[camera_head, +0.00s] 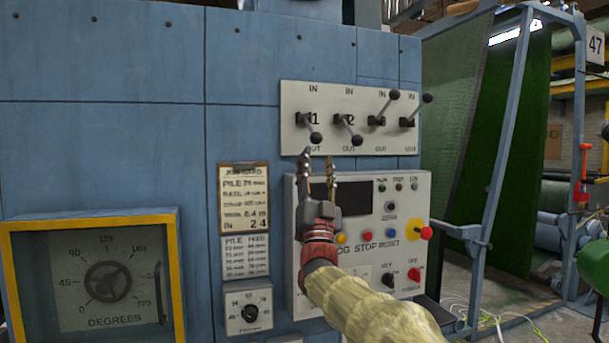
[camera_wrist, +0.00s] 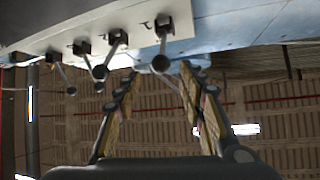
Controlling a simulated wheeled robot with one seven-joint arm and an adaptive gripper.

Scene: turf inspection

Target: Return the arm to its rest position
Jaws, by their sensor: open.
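My gripper (camera_head: 318,172) is at the end of my arm, raised in front of the control panel with its fingers pointing up. The fingers are apart and nothing is between them. Its tips are just below the lever plate (camera_head: 290,130), close to the knob of lever 1 (camera_head: 316,138). In the wrist view my gripper (camera_wrist: 160,90) is open, and a lever knob (camera_wrist: 160,63) shows near the gap between the tips. I cannot tell whether they touch. Levers 1 and 2 point down toward OUT; levers 3 (camera_head: 394,95) and 4 (camera_head: 427,98) point up toward IN.
The control box (camera_head: 417,190) with buttons and a red knob (camera_head: 426,233) is behind my gripper. A job card (camera_head: 244,197) and a yellow-framed dial window (camera_head: 100,285) are to the left. A blue frame (camera_head: 500,160) with green turf stands at right.

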